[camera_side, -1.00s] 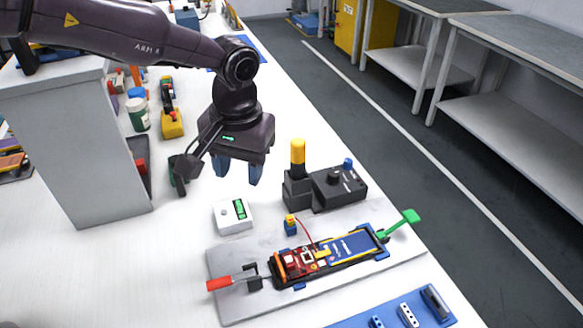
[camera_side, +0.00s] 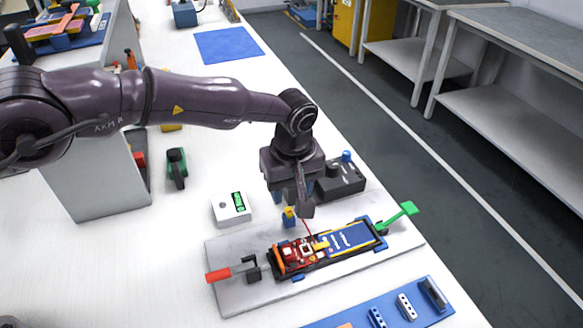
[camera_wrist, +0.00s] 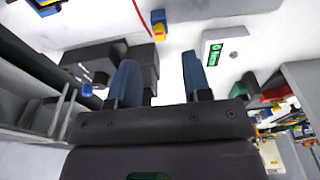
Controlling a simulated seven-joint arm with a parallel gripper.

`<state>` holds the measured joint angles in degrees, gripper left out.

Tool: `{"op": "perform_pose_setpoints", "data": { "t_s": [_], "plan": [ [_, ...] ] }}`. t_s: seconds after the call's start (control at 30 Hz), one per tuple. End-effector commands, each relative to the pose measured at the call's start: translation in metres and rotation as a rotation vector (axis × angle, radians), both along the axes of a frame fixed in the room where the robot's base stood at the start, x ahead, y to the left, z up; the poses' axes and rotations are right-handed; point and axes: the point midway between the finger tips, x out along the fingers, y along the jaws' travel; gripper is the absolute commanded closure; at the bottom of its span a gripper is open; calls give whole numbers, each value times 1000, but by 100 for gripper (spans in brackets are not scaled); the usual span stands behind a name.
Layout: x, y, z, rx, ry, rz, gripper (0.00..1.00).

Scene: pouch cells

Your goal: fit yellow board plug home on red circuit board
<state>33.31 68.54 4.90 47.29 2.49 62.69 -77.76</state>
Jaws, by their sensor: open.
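The red circuit board (camera_side: 299,252) lies in a black holder on the grey plate, beside a blue pouch cell (camera_side: 347,240). A small yellow plug (camera_side: 289,212) sits on a blue block behind the board, with a red wire running toward the board. It also shows in the wrist view (camera_wrist: 159,31), ahead of the fingertips. Another yellow piece (camera_side: 321,246) lies where board and cell meet; I cannot tell its seating. My gripper (camera_side: 288,198) hangs above and near the plug, partly hidden by a dark wrist part. In the wrist view its blue fingers (camera_wrist: 158,62) are apart and empty.
A red-handled clamp (camera_side: 219,275) and a green lever (camera_side: 408,209) stand at the plate's ends (camera_side: 232,300). A white meter (camera_side: 231,209) is left of my gripper. A dark control box (camera_side: 342,180) stands close behind it. A blue tray (camera_side: 395,312) lies in front.

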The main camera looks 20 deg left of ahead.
Motion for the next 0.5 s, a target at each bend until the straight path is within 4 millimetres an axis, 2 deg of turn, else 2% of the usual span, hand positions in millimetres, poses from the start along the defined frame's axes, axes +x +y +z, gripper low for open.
{"op": "perform_pose_setpoints", "data": {
  "t_s": [0.1,0.23,0.5],
  "plan": [
    [2,2,-24,1,2,0,55],
    [3,4,-44,1,2,-1,55],
    [5,5,-62,-1,0,0,55]
  ]
}}
